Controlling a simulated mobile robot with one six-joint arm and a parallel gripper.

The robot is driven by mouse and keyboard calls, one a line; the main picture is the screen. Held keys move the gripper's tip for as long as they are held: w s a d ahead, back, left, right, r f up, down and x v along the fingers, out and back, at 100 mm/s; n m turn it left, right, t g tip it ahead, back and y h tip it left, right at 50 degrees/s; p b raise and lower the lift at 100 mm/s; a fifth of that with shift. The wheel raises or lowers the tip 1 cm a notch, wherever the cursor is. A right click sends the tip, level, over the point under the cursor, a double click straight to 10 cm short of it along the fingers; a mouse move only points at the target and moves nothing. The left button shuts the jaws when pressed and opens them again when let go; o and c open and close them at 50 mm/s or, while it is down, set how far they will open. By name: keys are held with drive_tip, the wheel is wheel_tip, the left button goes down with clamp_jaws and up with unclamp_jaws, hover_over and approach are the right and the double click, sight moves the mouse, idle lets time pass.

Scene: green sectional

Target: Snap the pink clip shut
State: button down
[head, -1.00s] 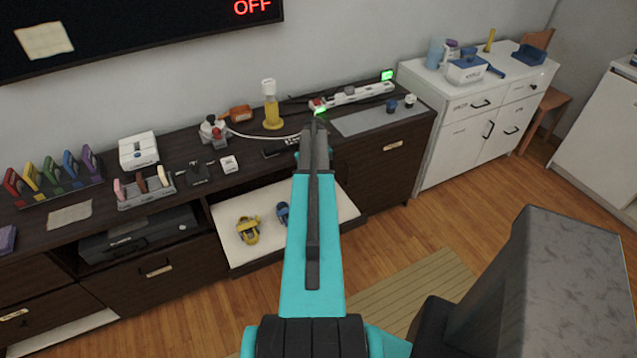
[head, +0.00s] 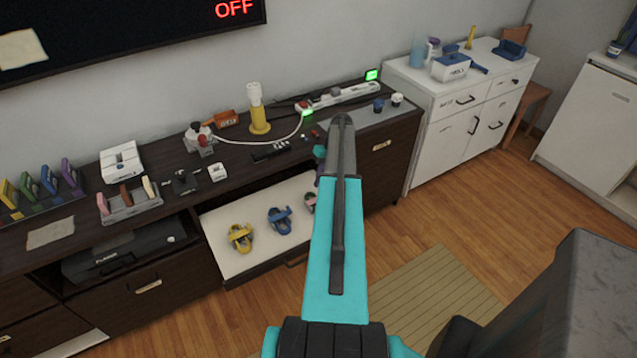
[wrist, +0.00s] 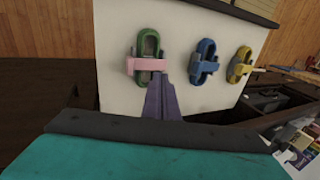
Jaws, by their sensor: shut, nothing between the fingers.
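The pink clip (wrist: 147,65) lies on the white pull-out tray (wrist: 220,110), its pink bar across a green loop. Whether it is fastened is unclear. In the head view my arm partly hides the pink clip (head: 309,202), at the tray's right end. My gripper (wrist: 164,84) shows as narrow purple fingers, shut and empty. Its tips appear just right of and below the pink bar in the wrist view; contact cannot be told. In the head view it is mostly hidden behind my arm.
A blue clip (wrist: 204,62) and a yellow clip (wrist: 240,65) lie beside the pink one on the tray. The dark cabinet top (head: 85,205) holds a yellow-based lamp (head: 258,115), a power strip (head: 335,97) and several small items. A striped mat (head: 430,300) lies on the floor.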

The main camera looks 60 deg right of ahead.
drive_tip(key=shift+s+d+f+b, duration=0.4)
drive_tip(key=shift+d+f+b, duration=0.4)
drive_tip(key=shift+f, duration=0.2)
drive_tip(key=shift+s+d+f+b, duration=0.35)
drive_tip(key=shift+d+f+b, duration=0.5)
drive_tip(key=shift+f, duration=0.15)
drive_tip(key=shift+s+d+f+b, duration=0.4)
drive_tip(key=shift+d+f+b, duration=0.4)
drive_tip(key=shift+f, duration=0.2)
drive_tip(key=shift+s+f, duration=0.1)
drive_tip(key=shift+f, duration=0.1)
drive_tip(key=shift+s+f, duration=0.1)
drive_tip(key=shift+f, duration=0.1)
drive_tip(key=shift+r, duration=0.2)
drive_tip(key=shift+d+r, duration=0.15)
drive_tip(key=shift+r, duration=0.5)
drive_tip(key=shift+r+p, duration=0.2)
drive_tip(key=shift+p, duration=0.1)
